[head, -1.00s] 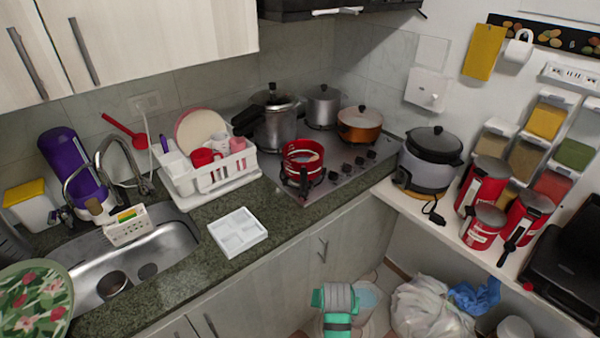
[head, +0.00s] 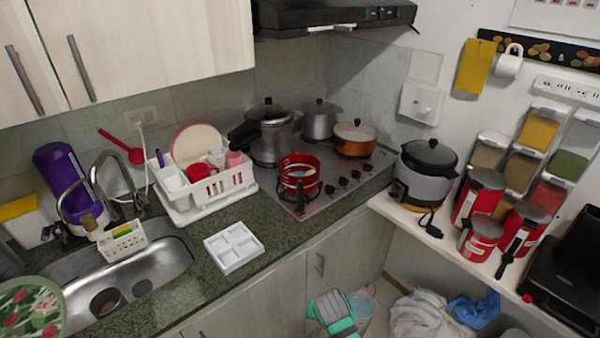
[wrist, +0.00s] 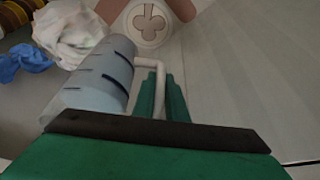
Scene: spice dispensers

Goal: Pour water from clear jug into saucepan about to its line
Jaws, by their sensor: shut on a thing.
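The clear jug (head: 363,308) is low at the bottom of the head view, beside my gripper (head: 334,312). In the wrist view the jug (wrist: 98,82) is a pale bluish cylinder with dark marks on its side. My green gripper (wrist: 160,95) is shut on its white handle (wrist: 133,64). Any water in the jug cannot be made out. The red saucepan (head: 300,176) stands on the cooktop, above and left of my gripper in the head view, with its dark handle toward the counter front. A pale ring shows inside it.
Pots (head: 271,138) and an orange lidded pan (head: 354,138) stand behind the saucepan. A white dish rack (head: 205,193) and a white divided tray (head: 234,247) are on the counter to its left. A rice cooker (head: 425,172) and red canisters (head: 480,238) occupy the right shelf. Bags (head: 420,315) lie below.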

